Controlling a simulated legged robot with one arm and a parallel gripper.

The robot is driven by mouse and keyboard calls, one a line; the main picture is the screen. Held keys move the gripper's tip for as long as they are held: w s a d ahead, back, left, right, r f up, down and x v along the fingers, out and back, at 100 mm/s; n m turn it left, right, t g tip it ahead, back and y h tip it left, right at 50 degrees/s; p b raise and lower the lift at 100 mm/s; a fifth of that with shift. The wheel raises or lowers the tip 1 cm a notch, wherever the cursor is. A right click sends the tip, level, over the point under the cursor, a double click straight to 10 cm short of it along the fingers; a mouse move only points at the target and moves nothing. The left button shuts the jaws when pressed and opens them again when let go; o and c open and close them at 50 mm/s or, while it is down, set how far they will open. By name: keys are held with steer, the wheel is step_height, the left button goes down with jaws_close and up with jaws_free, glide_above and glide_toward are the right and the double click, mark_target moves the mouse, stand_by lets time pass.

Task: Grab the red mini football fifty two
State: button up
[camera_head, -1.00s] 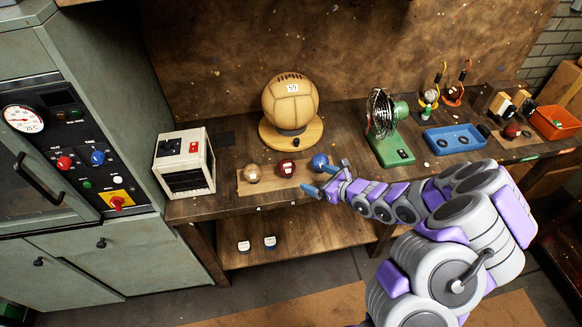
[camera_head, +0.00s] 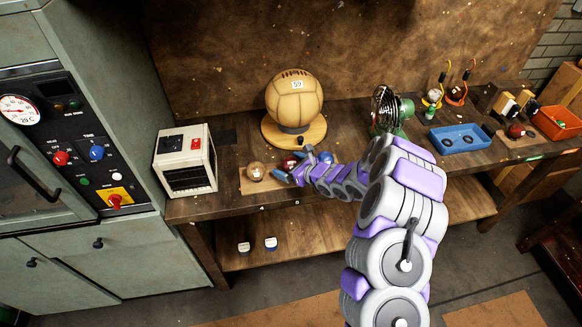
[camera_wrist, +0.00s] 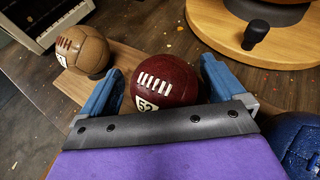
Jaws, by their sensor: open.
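The dark red mini football (camera_wrist: 162,82) with white laces and a label reading 52 lies on a wooden board on the workbench. In the wrist view it sits between the two blue fingers of my open gripper (camera_wrist: 160,85). In the head view the red ball (camera_head: 290,162) is partly hidden by my gripper (camera_head: 288,167). A tan ball (camera_wrist: 82,50) lies to the left, and a dark blue ball (camera_wrist: 297,140) lies to the right, outside the fingers.
A large tan ball marked 59 (camera_head: 294,97) stands on a round wooden base (camera_head: 275,137) behind the small balls. A white box (camera_head: 186,160) stands to the left. A green fan (camera_head: 386,108) and blue tray (camera_head: 460,139) are to the right.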

steer(key=shift+x, duration=1.05)
steer(key=shift+s+d+r, duration=0.1)
steer(key=shift+d+r, duration=0.1)
steer(key=shift+d, duration=0.6)
steer(key=shift+c, duration=0.2)
steer(key=shift+d, duration=0.2)
steer(key=shift+c, duration=1.5)
steer(key=shift+s+a+f, duration=0.1)
steer(key=shift+a, duration=0.8)
steer(key=c, duration=0.6)
steer(key=shift+d, duration=0.1)
steer(key=shift+c, duration=0.7)
steer(key=shift+d, duration=0.45)
steer(key=shift+c, duration=0.3)
steer(key=shift+r, duration=0.35)
steer(key=r, duration=0.1)
steer(key=r+p, duration=0.1)
steer(key=r, duration=0.1)
steer(key=shift+a+r, duration=0.1)
steer(key=shift+a, duration=0.3)
steer(key=s+d+r+p, duration=0.1)
steer(key=s+d+p, duration=0.1)
steer(key=s+d, duration=0.9)
steer(key=shift+s, duration=0.45)
